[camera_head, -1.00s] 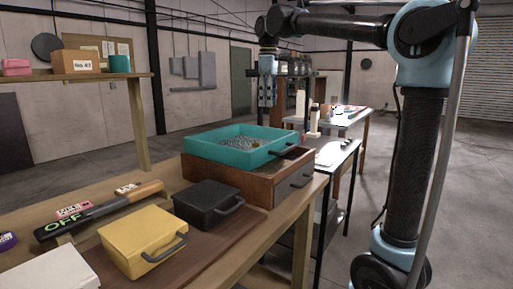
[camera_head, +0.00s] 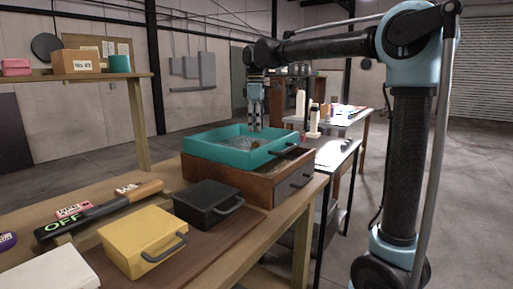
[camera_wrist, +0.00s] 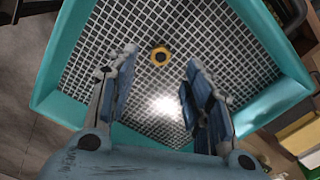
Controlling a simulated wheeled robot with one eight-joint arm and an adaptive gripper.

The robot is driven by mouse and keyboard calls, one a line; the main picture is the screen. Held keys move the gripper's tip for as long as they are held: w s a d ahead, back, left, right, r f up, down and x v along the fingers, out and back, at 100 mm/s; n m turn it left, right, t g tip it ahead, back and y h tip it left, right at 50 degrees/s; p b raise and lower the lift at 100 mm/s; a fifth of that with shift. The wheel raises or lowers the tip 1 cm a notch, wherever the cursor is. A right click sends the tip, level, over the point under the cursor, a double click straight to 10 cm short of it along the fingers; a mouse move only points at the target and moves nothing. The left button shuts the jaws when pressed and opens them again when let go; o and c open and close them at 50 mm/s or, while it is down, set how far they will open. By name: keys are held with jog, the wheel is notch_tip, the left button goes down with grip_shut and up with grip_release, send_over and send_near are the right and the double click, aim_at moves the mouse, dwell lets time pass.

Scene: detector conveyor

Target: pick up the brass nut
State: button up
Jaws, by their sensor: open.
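The brass nut (camera_wrist: 161,56) is a small yellow-gold ring with a dark centre. In the wrist view it lies on the mesh floor of a teal sieve tray (camera_wrist: 68,57). In the head view the teal tray (camera_head: 215,151) sits on a brown wooden drawer box; I cannot make out the nut there. My gripper (camera_wrist: 152,85) is open and empty, pointing down over the tray. The nut shows just beyond the gap between the fingertips, a little above it in the picture. In the head view my gripper (camera_head: 255,128) is low, above the tray's far side.
The wooden drawer box (camera_head: 262,190) stands under the tray. A black case (camera_head: 206,203) and a yellow case (camera_head: 140,240) stand in front of it on the bench. A bench with white bottles (camera_head: 314,117) lies behind. The tray's raised walls surround the nut.

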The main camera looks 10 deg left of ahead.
aim_at(255, 144)
jog(key=shift+d+f, duration=0.1)
jog(key=shift+f, duration=3.05)
grip_shut()
